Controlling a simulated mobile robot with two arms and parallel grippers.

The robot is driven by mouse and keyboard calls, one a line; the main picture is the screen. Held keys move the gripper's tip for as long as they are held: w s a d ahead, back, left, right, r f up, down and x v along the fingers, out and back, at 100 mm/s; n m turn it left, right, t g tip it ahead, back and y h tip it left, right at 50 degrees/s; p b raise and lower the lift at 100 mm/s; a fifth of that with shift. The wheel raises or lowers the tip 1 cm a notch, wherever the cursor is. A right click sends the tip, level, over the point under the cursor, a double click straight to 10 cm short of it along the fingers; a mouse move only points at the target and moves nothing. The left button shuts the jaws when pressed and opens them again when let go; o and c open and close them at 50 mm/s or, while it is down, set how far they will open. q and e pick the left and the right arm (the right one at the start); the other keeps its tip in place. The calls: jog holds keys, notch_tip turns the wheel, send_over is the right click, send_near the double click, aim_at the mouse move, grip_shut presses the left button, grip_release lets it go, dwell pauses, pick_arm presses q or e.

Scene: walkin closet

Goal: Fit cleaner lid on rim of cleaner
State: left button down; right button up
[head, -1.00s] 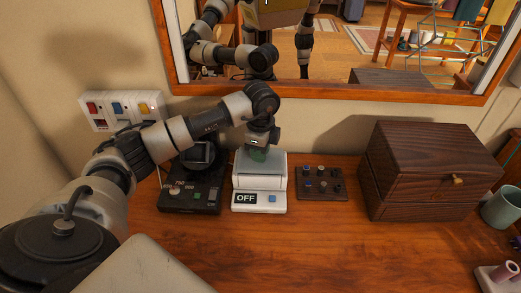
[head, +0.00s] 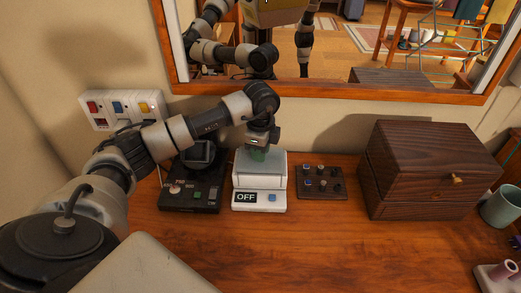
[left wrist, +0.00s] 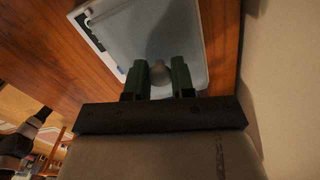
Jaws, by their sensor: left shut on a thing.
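The cleaner (head: 259,201) is a white box on the desk with an OFF display and a blue button on its front. The pale grey cleaner lid (head: 275,169) lies over the top of the cleaner. My left gripper (head: 258,154) points down above it. In the left wrist view my left gripper (left wrist: 159,78) has its green fingers on both sides of the round knob (left wrist: 159,72) of the lid (left wrist: 150,30), shut on it. The lid looks roughly lined up with the cleaner; whether it touches the rim all round I cannot tell. My right gripper is not in view.
A black device (head: 190,190) stands close on the left. A dark panel with knobs (head: 321,183) lies on the right, beside a dark wooden box (head: 425,175). A mug (head: 502,207) is at far right. A mirror (head: 350,45) hangs behind. The front desk is clear.

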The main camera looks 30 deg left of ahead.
pick_arm(q)
jog(key=shift+f, duration=0.15)
jog(key=c, duration=0.9)
grip_release()
jog(key=shift+o, duration=0.2)
notch_tip(320, 180, up, 11)
jog(key=shift+f, duration=0.1)
